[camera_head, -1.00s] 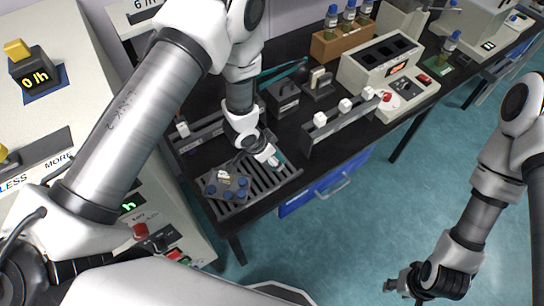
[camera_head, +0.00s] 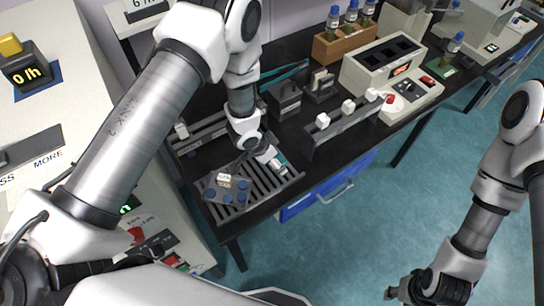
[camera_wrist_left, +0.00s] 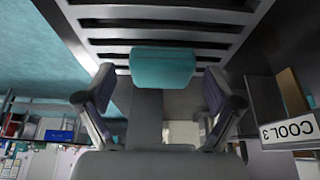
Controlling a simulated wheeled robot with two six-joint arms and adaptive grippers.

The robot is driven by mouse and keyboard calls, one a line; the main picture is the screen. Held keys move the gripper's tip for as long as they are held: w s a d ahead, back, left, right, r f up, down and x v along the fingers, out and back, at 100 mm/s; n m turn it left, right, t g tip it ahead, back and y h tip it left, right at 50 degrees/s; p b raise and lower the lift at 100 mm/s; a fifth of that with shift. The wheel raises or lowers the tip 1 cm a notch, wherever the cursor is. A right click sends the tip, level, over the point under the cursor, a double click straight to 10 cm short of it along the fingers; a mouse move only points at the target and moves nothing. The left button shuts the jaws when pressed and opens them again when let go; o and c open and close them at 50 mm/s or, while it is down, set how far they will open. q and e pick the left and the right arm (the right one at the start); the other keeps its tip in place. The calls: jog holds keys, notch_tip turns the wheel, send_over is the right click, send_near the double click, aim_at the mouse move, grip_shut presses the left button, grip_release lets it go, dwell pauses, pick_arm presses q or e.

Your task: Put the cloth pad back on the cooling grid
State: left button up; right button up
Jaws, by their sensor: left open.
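The teal cloth pad (camera_wrist_left: 162,65) lies in front of the metal bars of the cooling grid (camera_wrist_left: 160,30) in the left wrist view. In the head view a small teal patch of the pad (camera_head: 281,158) shows beside my left gripper (camera_head: 278,165), over the right part of the grid (camera_head: 258,190). The fingers of my left gripper (camera_wrist_left: 158,92) are spread apart to either side of the pad, with a gap on each side. Whether the pad fully rests on the bars is hard to tell. My right gripper (camera_head: 398,291) hangs over the floor at lower right, away from the bench.
A dark plate with several blue knobs (camera_head: 228,190) lies on the grid's left part. A rail with white cubes (camera_head: 342,126) stands to the right of the grid. A "COOL 3" sign (camera_wrist_left: 287,130) is close to the left gripper's right side. The blue drawer (camera_head: 325,195) is below.

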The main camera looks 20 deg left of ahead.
pick_arm(q)
jog(key=shift+a+r, duration=0.1)
jog(key=shift+r, duration=0.15)
jog(key=b+v, duration=0.1)
jog(key=v, duration=1)
jog(key=shift+r+b, duration=0.2)
jog(key=shift+b, duration=0.1)
